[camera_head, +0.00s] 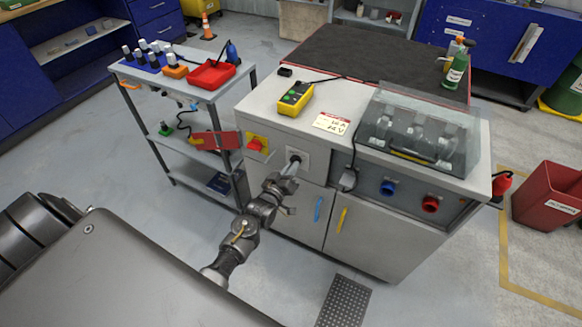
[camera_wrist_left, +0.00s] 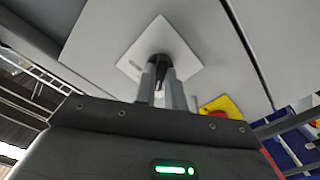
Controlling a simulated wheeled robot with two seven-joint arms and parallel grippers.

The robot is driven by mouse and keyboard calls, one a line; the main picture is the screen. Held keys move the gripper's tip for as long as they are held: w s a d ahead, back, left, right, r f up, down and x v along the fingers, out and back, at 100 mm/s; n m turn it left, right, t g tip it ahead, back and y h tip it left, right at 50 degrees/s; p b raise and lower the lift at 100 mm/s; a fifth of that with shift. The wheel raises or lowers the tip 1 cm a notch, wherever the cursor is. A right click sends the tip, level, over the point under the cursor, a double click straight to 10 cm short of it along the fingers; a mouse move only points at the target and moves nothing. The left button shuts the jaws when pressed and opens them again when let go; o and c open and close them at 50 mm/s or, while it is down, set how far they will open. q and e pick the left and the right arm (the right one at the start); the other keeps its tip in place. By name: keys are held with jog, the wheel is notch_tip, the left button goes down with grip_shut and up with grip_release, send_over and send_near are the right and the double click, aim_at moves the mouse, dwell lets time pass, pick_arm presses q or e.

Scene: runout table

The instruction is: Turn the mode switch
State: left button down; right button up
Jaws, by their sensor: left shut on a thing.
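The mode switch is a dark knob on a pale square plate (camera_head: 303,155) on the front of the grey cabinet. In the left wrist view the black knob (camera_wrist_left: 160,66) stands out from its white plate (camera_wrist_left: 184,50). My left gripper (camera_head: 292,166) reaches up to the plate and is shut on the knob. In the left wrist view its two fingers (camera_wrist_left: 161,82) lie on either side of the knob, which they partly hide. My right gripper does not show in either view.
A red knob on a yellow plate (camera_head: 256,145) sits left of the switch. Blue (camera_head: 388,188) and red (camera_head: 430,204) round connectors are to the right. Door handles, blue (camera_head: 318,209) and yellow (camera_head: 342,220), are below. A cart (camera_head: 205,92) stands left.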

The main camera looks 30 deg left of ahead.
pick_arm(q)
jog(key=shift+n, duration=1)
jog(key=c, duration=1.5)
grip_release()
jog(key=s, duration=1.1)
jog(key=shift+d, duration=0.15)
jog(key=shift+w, duration=0.1)
